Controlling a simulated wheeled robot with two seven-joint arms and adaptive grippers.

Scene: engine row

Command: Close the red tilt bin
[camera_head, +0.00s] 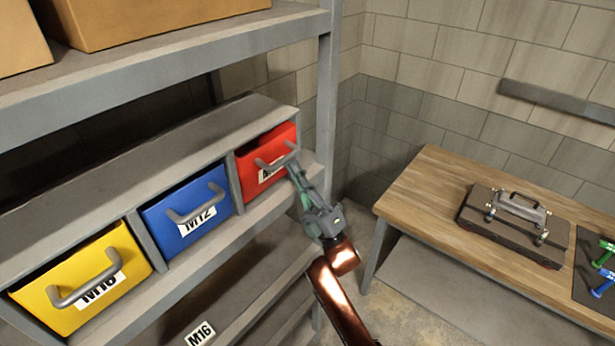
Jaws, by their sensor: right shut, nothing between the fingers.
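The red tilt bin (268,157) is at the right end of a row of three bins on the shelf. Its front has a grey handle and a white label, partly hidden by the handle. A dark gap shows along its top edge, and the front looks a little tilted out. My right gripper (293,168) is shut and empty, with its fingertips at the right end of the red bin's handle. I cannot tell if they touch it. My left gripper is not in view.
A blue bin (188,213) and a yellow bin (85,284) sit left of the red one. A shelf post (328,90) stands just right of it. A wooden table (440,190) with a dark toolbox (513,226) is at the right. Cardboard boxes (150,18) are above.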

